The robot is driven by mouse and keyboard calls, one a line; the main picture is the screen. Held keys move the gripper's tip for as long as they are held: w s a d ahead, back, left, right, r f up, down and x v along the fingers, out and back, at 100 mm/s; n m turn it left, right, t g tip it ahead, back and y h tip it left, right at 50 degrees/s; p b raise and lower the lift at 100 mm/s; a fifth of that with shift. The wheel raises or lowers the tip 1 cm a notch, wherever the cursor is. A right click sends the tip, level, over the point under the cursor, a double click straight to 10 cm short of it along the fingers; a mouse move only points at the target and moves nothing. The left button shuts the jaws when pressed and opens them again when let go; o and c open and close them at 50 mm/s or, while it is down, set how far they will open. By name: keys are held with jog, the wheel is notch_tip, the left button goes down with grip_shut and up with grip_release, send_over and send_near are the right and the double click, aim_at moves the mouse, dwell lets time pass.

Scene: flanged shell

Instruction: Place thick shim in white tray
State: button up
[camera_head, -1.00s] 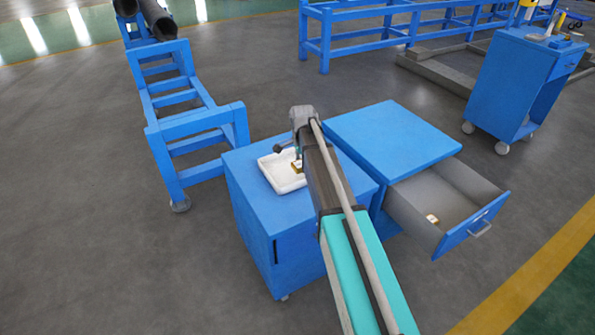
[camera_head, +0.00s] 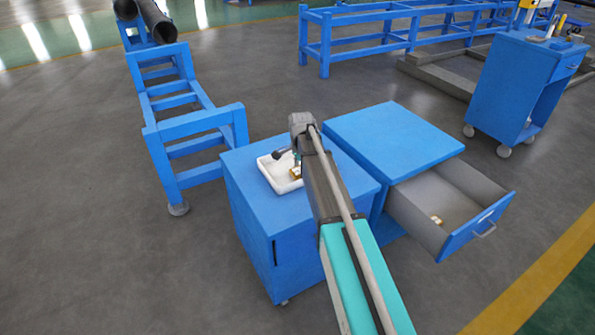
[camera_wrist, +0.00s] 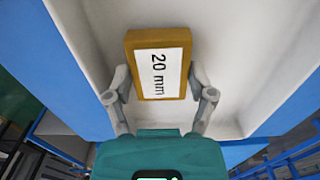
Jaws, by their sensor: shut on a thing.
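The thick shim (camera_wrist: 158,62) is a brass-coloured block with a white label reading "20 mm". My gripper (camera_wrist: 160,88) is shut on its sides in the wrist view, with one finger on each side. The white tray (camera_wrist: 225,25) lies behind and around the shim in that view. In the head view the white tray (camera_head: 271,180) sits on the blue cabinet, and the shim (camera_head: 295,173) shows small at the tray's right side, partly hidden by my arm. I cannot tell whether the shim touches the tray floor.
The tray stands on a blue cabinet (camera_head: 290,212). To its right, a second blue cabinet (camera_head: 392,140) has an open drawer (camera_head: 450,215) with a small brass-and-white piece (camera_head: 436,220) inside. A blue frame (camera_head: 195,130) stands at left and a wheeled blue cart (camera_head: 520,85) at the back right.

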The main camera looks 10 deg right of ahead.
jog(key=shift+f, duration=0.2)
jog(key=o, duration=1.2)
jog(key=shift+r, duration=0.1)
jog(key=shift+r, duration=0.15)
notch_tip(320, 180, up, 12)
jog(key=p, duration=1.2)
jog(key=shift+s, duration=0.1)
jog(key=s+n, duration=0.4)
jog(key=s, duration=0.5)
jog(key=s+a+n, duration=0.1)
jog(key=s+n, duration=0.4)
jog(key=s, duration=0.3)
jog(key=s+n, duration=0.5)
jog(key=s, duration=0.4)
jog(key=shift+s+a, duration=0.35)
jog(key=shift+a, duration=0.05)
